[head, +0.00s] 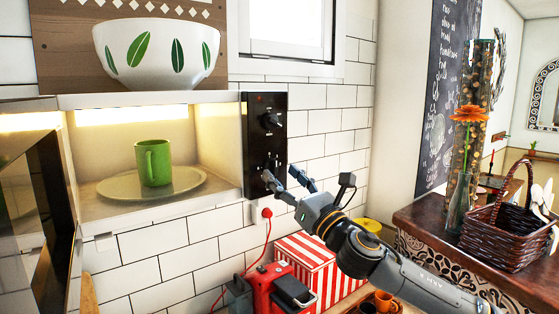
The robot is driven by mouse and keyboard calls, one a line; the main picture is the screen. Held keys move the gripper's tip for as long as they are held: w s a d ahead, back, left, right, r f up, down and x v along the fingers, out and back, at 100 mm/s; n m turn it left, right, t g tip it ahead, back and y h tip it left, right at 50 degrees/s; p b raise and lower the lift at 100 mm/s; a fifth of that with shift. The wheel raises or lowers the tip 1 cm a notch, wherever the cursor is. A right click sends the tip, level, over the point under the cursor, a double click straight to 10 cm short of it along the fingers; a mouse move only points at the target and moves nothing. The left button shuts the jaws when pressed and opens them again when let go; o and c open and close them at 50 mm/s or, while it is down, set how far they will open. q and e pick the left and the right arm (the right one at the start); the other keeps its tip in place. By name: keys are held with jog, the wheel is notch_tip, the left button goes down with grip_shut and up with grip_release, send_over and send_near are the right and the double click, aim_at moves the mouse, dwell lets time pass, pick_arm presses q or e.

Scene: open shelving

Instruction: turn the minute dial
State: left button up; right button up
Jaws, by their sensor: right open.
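A microwave (153,99) stands open on the wall at the left, with its dark door swung out at the left edge. Its black control panel (266,143) carries an upper dial (271,120) and a lower dial (273,162). I cannot read which one is the minute dial. My right gripper (282,177) is open, with its fingertips close to the lower part of the panel, just below the lower dial. I cannot tell whether a finger touches the dial or panel. My left gripper is out of view.
A green mug (155,163) stands on the microwave's glass plate (118,188). A white leaf-patterned bowl (157,51) sits on top. Below my right arm are a red appliance (275,290) and a red-striped box (313,262). A wicker basket (492,233) is on the right counter.

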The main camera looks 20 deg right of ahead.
jog(key=shift+x, duration=1.1)
jog(key=shift+s, duration=0.1)
jog(key=c, duration=1.1)
jog(key=shift+c, duration=0.2)
